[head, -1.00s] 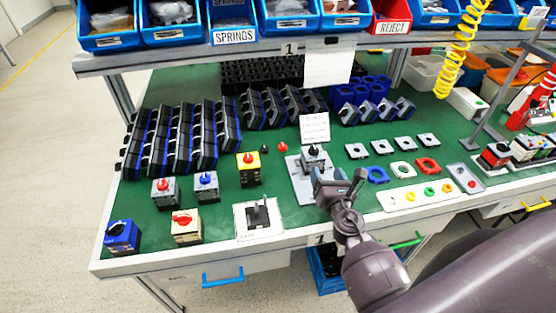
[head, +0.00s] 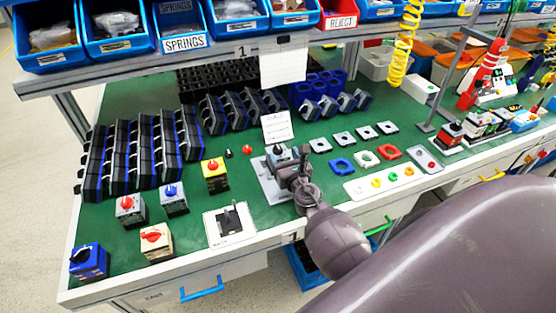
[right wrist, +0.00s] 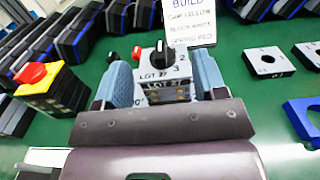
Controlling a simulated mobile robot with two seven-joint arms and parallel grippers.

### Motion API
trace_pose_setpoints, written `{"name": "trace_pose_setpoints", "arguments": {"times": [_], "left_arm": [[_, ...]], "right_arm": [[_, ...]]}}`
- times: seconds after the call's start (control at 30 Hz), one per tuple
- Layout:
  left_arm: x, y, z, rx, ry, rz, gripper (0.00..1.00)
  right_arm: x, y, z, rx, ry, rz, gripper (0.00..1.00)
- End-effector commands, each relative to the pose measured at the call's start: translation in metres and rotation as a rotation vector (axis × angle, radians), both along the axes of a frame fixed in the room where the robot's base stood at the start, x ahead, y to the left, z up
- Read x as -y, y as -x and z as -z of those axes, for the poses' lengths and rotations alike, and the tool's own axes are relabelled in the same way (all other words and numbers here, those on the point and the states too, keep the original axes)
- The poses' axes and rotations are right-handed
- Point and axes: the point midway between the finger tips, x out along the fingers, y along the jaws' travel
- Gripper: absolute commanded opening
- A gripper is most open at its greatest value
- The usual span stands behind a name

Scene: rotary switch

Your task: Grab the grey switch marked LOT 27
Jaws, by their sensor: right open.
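The grey switch marked LOT 27 (right wrist: 166,84) stands upright with a black knob on top, in the middle of the right wrist view. In the head view the grey switch (head: 279,153) stands on a grey plate near the table's front, partly hidden by my gripper. My right gripper (right wrist: 163,72) is open, with one blue-grey finger on each side of the switch. Whether a finger touches it I cannot tell. In the head view my right gripper (head: 289,165) is at the switch's near side. My left gripper is not in view.
A yellow switch with a red knob (head: 215,175) stands to the left, and a black lever on a white plate (head: 229,223) is nearer the front. A paper marked BUILD (right wrist: 188,25) stands behind the grey switch. Blue (head: 342,166) and grey square parts lie to the right.

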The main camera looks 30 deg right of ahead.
Motion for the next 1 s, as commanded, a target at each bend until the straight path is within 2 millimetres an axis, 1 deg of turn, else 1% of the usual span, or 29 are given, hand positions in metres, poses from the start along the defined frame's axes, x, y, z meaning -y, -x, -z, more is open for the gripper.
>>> {"name": "trace_pose_setpoints", "arguments": {"times": [0.03, 0.1, 0.2, 0.3, 0.4, 0.6, 0.67, 1.0], "left_arm": [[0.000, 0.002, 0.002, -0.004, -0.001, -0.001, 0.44], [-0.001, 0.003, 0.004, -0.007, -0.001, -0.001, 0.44], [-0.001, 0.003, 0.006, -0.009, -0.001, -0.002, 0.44], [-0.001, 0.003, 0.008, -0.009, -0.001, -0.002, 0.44], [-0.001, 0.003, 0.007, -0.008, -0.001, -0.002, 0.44], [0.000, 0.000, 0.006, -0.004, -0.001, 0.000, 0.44], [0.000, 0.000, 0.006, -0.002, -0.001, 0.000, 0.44], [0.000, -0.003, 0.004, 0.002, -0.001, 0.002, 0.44]], "right_arm": [[0.002, -0.009, 0.000, 0.002, 0.000, -0.001, 0.65], [0.004, -0.018, -0.001, 0.001, -0.001, -0.001, 0.65], [0.007, -0.030, 0.000, 0.001, -0.001, 0.000, 0.65], [0.009, -0.038, 0.000, 0.001, -0.001, 0.000, 0.65], [0.010, -0.041, 0.000, 0.000, -0.001, 0.000, 0.65], [0.010, -0.041, 0.000, 0.000, -0.001, 0.000, 0.65], [0.010, -0.041, 0.000, 0.000, -0.001, 0.000, 0.57], [0.010, -0.041, 0.000, 0.000, -0.001, 0.000, 0.05]]}}
